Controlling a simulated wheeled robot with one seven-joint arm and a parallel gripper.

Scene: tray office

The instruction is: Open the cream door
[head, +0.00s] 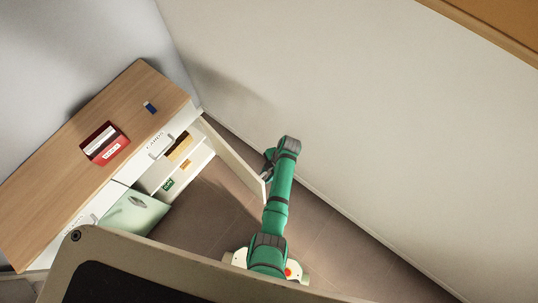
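The cream door (232,158) stands open, swung out from the right end of the wooden-topped cabinet (95,135). Its free edge points toward the lower right, away from the cabinet front. My gripper (268,166) is small and dark at the end of my green arm, close to the door's free end. The wrist and the arm hide part of it, so I cannot tell whether its fingers touch the door or whether they are open or shut.
The open compartment shows a shelf with yellow boxes (179,147) and a green box (168,184). A red box (104,144) and a small blue item (150,107) lie on top. The wall (330,110) is close behind my arm.

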